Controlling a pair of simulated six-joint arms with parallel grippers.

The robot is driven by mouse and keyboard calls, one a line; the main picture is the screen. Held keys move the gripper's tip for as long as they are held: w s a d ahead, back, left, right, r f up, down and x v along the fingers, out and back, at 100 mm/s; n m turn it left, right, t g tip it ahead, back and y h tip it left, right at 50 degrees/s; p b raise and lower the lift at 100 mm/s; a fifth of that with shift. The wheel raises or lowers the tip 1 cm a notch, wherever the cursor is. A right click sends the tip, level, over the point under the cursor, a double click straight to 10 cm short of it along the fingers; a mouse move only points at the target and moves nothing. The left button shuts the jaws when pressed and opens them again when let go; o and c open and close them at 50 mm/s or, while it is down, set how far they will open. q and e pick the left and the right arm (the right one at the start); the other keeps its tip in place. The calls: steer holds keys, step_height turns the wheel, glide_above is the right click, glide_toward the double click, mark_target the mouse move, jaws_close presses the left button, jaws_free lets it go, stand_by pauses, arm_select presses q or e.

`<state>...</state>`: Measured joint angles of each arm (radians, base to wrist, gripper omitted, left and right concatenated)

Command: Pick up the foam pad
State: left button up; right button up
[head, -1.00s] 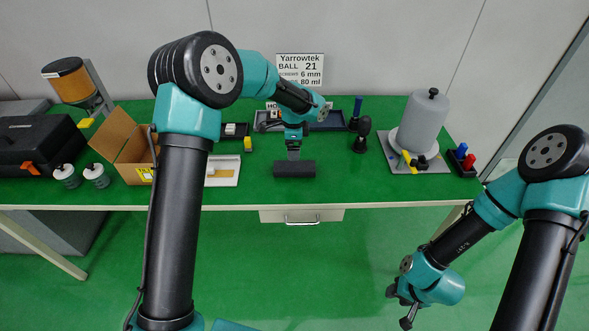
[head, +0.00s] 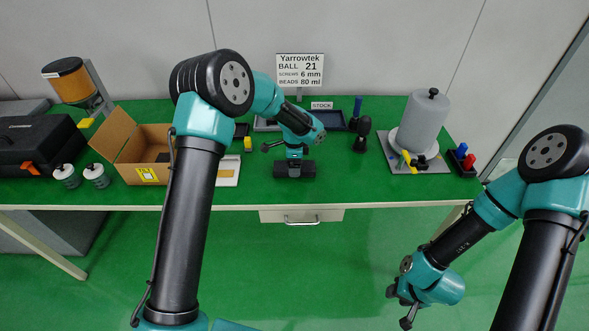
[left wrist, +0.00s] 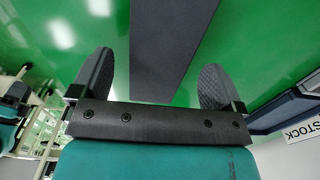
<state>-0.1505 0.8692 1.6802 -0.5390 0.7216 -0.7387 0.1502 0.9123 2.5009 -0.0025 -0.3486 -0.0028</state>
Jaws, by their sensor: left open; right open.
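The foam pad (head: 308,170) is a dark grey block lying on the green table near its front edge in the head view. In the left wrist view the foam pad (left wrist: 172,40) runs between the two fingers. My left gripper (head: 294,161) is just above the pad, partly hiding it in the head view. In the left wrist view my left gripper (left wrist: 158,62) is open, with green showing between each finger and the pad. My right gripper (head: 404,306) is open and empty, in front of the table at the lower right.
An open cardboard box (head: 147,159), two grey-topped jars and a black case (head: 38,145) stand to the left. A shallow dark tray (head: 322,119) lies behind. A grey cylinder (head: 423,122) stands on a plate at the right. Table right of the pad is clear.

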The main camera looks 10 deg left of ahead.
arm_select(q)
steer(key=shift+f, duration=1.25)
steer(key=shift+c, duration=0.4)
steer(key=c, duration=0.9)
